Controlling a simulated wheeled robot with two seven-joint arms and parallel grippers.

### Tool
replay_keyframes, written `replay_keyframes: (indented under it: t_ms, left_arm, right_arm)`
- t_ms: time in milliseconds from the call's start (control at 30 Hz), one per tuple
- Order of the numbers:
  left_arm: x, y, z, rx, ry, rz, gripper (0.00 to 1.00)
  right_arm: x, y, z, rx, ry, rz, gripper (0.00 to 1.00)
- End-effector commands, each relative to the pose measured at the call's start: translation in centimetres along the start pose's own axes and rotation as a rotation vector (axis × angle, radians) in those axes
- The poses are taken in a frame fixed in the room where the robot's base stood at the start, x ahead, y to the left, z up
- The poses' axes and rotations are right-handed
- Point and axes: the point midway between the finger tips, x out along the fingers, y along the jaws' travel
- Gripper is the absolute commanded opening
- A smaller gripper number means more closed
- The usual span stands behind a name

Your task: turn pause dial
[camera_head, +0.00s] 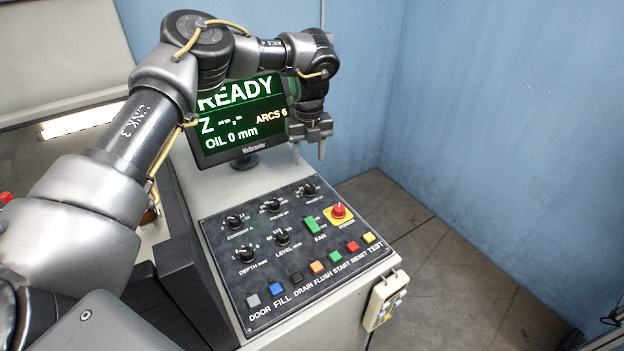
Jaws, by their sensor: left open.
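The control panel (222,256) carries several black dials. The dial at the panel's upper right (308,188) seems to be the pause dial, though its label is too small to read surely. Its pointer direction is unclear. My left gripper (310,153) hangs with fingers down and open, empty, just above and behind this dial in the picture and apart from it. My right gripper is not in view.
The monitor (238,125) reading READY stands behind the panel, partly hidden by my left arm. A red power knob (339,211) and a green fan switch (312,225) sit right of the dials. Colored buttons (317,267) line the front. Blue walls (470,110) stand behind.

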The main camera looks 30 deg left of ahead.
Motion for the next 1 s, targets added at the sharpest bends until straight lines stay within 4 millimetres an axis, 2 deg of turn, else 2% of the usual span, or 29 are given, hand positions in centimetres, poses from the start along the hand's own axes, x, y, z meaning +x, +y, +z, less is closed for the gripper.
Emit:
replay_keyframes:
  t_ms: [133,267,400,600,800,1000]
  left_arm:
    - [1.5,-0.1,-0.1,0.003,0.001,0.004,0.48]
    - [3.8,0.1,-0.1,0.002,0.002,0.005,0.48]
    - [6.5,0.2,-0.1,-0.001,0.002,0.004,0.48]
    - [9.3,0.2,0.0,-0.002,0.001,0.002,0.48]
    - [10.5,0.2,0.0,-0.003,0.0,0.0,0.48]
    - [10.6,0.2,0.0,-0.003,-0.001,0.0,0.48]
  right_arm:
    - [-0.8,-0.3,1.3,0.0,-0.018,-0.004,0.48]
    - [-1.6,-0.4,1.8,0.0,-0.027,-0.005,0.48]
    - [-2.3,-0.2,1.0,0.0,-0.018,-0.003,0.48]
    - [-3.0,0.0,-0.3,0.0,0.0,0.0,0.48]
    - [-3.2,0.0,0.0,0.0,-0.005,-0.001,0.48]
    - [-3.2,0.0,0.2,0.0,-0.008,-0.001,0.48]
